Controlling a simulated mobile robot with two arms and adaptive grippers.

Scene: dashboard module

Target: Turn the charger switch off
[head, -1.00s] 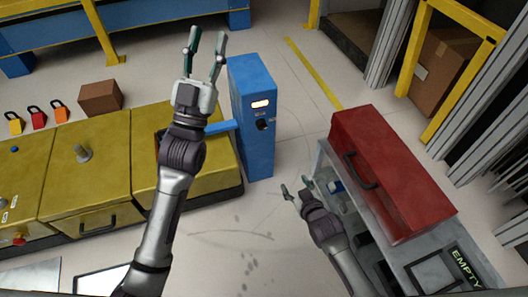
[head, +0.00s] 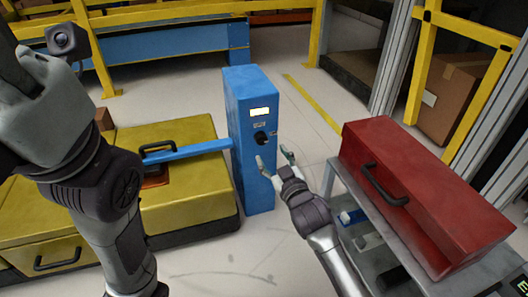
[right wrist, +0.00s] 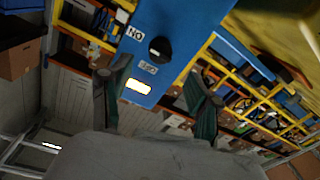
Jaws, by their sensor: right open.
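The charger is a blue upright box (head: 250,170) with a lit display, in the middle of the head view. Its switch, a round black knob (head: 262,138), sits on the front face below the display. In the right wrist view the knob (right wrist: 160,48) appears upside down beside ON and OFF labels; its exact setting is hard to tell. My right gripper (head: 275,160) is open and empty, just in front of and below the knob, apart from it. My left gripper (head: 40,105) is large at the left edge, its fingertips cut off.
A blue arm (head: 190,149) runs from the charger over the yellow case (head: 190,200) at left. A red toolbox (head: 430,185) stands on a grey cart (head: 350,190) to the right, close to my right arm. Open floor lies in front of the charger.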

